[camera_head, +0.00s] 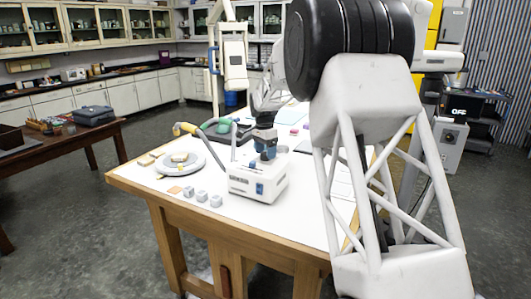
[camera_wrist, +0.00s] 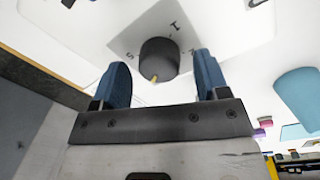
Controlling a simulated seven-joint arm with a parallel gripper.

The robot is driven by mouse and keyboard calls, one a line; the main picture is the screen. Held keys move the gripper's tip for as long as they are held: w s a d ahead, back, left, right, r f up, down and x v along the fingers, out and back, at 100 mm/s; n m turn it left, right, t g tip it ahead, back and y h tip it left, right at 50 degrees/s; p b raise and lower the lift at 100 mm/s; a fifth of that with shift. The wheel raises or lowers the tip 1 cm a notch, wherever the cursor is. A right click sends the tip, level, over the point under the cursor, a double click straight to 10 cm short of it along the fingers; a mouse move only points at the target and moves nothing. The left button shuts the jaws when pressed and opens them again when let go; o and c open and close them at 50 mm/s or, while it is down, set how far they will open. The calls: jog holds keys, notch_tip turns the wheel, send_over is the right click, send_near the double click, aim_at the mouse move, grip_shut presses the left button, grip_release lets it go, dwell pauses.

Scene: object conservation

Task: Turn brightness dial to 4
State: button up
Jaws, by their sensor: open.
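A dark round dial (camera_wrist: 158,60) with a yellow pointer mark shows in the wrist view on a white panel (camera_wrist: 215,22). The yellow mark points toward the bottom of that picture, slightly left. Printed marks around the dial are turned and hard to read. My gripper (camera_wrist: 161,66) is open, with one blue finger on each side of the dial and visible gaps to it. In the head view my gripper (camera_head: 265,152) is just above the white box (camera_head: 262,188), which has a blue switch on its front. The dial cannot be made out there.
The box stands on a white-topped wooden table (camera_head: 225,228). The front table edge is clear.

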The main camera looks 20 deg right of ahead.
aim_at(264, 153)
jog(key=shift+w+a+r, duration=0.1)
jog(key=shift+w+r, duration=0.05)
jog(key=shift+r, duration=1.7)
jog(key=shift+w+r, duration=0.1)
jog(key=shift+r, duration=1.75)
jog(key=shift+s+a+r, duration=0.15)
jog(key=shift+s+r, duration=0.05)
jog(key=shift+s, duration=0.2)
jog(key=s+a+r+n+t, duration=0.1)
jog(key=s+a+r+n, duration=0.1)
jog(key=s, duration=0.7)
jog(key=s+a+r+n, duration=0.2)
jog(key=s+a+n, duration=0.1)
jog(key=s, duration=0.7)
jog(key=s+a+r+n+t, duration=0.1)
jog(key=s+a+r+n, duration=0.1)
jog(key=s, duration=0.7)
jog(key=s+a+f+n, duration=0.1)
jog(key=s+f+n, duration=0.1)
jog(key=s, duration=0.7)
jog(key=s+a+f+n+t, duration=0.1)
jog(key=s+f, duration=0.4)
jog(key=s, duration=0.5)
jog(key=s+a+f+n, duration=0.2)
jog(key=s+f+n, duration=0.1)
jog(key=s, duration=0.7)
jog(key=shift+s+f+n, duration=0.25)
jog(key=shift+n, duration=0.25)
